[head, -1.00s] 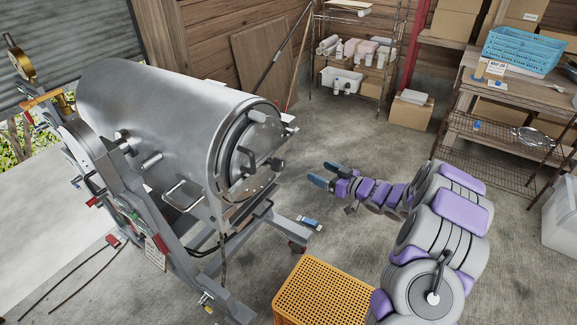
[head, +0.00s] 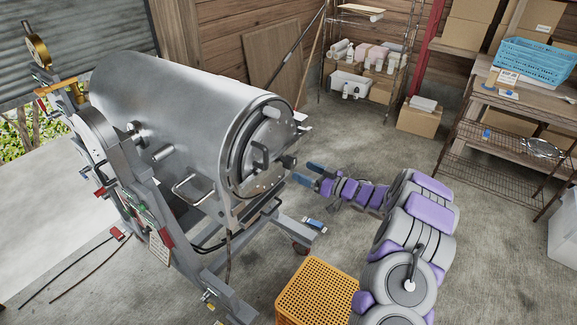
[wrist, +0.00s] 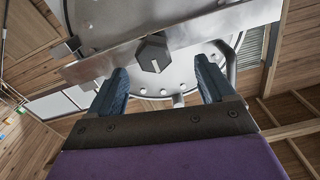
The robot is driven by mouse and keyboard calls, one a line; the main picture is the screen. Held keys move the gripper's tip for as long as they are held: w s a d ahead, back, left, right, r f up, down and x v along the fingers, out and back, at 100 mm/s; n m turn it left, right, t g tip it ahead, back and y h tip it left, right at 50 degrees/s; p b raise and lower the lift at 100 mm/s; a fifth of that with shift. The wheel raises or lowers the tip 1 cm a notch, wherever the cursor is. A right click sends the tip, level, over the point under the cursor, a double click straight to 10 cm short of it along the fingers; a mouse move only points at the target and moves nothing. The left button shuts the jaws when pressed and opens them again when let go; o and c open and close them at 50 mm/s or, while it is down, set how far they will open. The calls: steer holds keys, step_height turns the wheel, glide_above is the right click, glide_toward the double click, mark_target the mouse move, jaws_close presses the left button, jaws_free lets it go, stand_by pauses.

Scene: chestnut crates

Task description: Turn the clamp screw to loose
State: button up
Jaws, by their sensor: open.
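The clamp screw shows in the wrist view as a dark hex knob (wrist: 153,52) on a flat metal bar (wrist: 175,42) across the round door (wrist: 150,15). In the head view the dark knob (head: 289,161) sticks out from the door's face at the right end of the steel drum (head: 175,100). My gripper (head: 308,173) is open and empty, just right of the knob. In the wrist view its two blue fingers (wrist: 161,68) point toward the knob, one on each side of it in the picture. The knob appears a short way beyond the fingertips, with no contact visible.
The drum sits on a grey wheeled frame (head: 185,262). An orange crate (head: 316,292) is on the floor below my arm. Shelves (head: 365,45) and a table with a blue basket (head: 530,62) stand behind.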

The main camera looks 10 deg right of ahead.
mark_target(294, 164)
steer(key=w, duration=0.1)
steer(key=w+a, duration=0.1)
steer(key=w+b, duration=0.1)
steer(key=w, duration=0.1)
steer(key=shift+a+f, duration=0.2)
steer(key=shift+a, duration=0.2)
steer(key=shift+w+a, duration=0.25)
steer(key=shift+w, duration=0.1)
steer(key=shift+w+a+r, duration=0.1)
steer(key=shift+w+a, duration=0.15)
steer(key=shift+a, duration=0.45)
steer(key=shift+w+a+r, duration=0.1)
steer(key=shift+w+a, duration=0.1)
steer(key=shift+a, duration=0.45)
steer(key=shift+d, duration=0.5)
steer(key=shift+c, duration=0.9)
steer(key=shift+d, duration=0.3)
steer(key=c, duration=0.3)
steer(key=shift+a, duration=0.45)
steer(key=c, duration=0.4)
steer(key=shift+d, duration=0.1)
steer(key=shift+c, duration=0.8)
